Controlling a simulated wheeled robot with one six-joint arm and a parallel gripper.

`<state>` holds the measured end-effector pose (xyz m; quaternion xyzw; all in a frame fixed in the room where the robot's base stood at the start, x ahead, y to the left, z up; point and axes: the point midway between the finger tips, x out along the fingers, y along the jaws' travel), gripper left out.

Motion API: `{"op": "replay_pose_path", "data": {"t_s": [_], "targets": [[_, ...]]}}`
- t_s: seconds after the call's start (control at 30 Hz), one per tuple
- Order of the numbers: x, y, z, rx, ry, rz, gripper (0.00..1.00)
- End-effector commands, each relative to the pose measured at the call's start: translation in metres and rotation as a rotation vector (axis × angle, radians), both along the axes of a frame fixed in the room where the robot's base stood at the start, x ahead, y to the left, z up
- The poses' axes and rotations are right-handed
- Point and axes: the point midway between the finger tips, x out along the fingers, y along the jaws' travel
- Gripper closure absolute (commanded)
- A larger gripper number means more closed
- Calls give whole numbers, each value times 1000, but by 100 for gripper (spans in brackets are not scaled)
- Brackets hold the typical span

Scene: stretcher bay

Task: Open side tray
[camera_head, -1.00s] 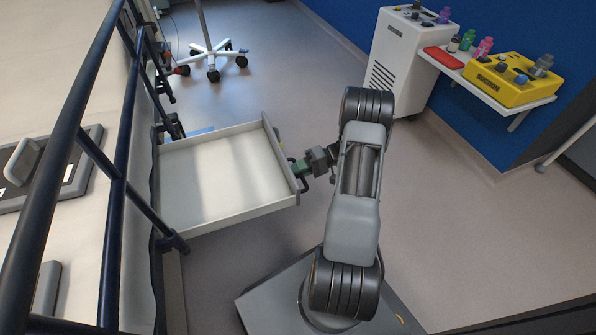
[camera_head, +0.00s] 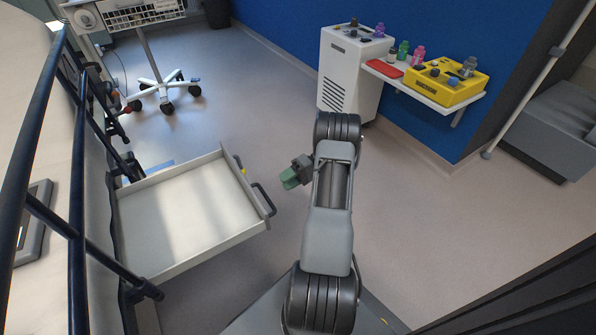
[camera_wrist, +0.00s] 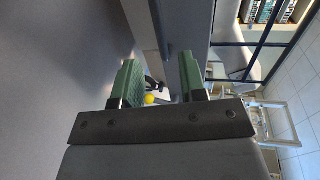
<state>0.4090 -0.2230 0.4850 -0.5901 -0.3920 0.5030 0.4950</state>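The side tray (camera_head: 185,215) is a shallow pale drawer. It stands pulled out from the side of the stretcher, at the left in the head view, and is empty. Its dark bar handle (camera_head: 264,198) is on the right-hand front panel. My gripper (camera_head: 290,180), with green fingers, is to the right of the handle with a clear gap. In the wrist view my gripper (camera_wrist: 158,75) has its two fingers well apart with nothing held between them. A small yellow spot (camera_head: 243,171) shows beside the handle.
Dark stretcher rails (camera_head: 78,200) run along the left. A wheeled stand (camera_head: 160,88) is behind the tray. A white cabinet (camera_head: 350,72) and a wall shelf (camera_head: 425,88) with a yellow case (camera_head: 447,85) and bottles stand at the back. The floor between is clear.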

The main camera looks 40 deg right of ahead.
Motion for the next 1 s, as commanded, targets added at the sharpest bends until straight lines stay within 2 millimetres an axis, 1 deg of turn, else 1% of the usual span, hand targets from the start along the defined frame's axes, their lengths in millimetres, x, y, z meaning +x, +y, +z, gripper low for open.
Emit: {"op": "replay_pose_path", "data": {"t_s": [0.03, 0.1, 0.2, 0.33, 0.5, 1.0], "targets": [[-1, -9, 3, 0, 0, -2, 61], [-4, -20, 5, -1, -1, -2, 61], [-5, -32, 7, 0, -1, -1, 61], [-8, -42, 9, 0, -1, 0, 61], [-9, -46, 10, -1, -1, 1, 61], [-9, -47, 10, 0, -1, 1, 61]]}}
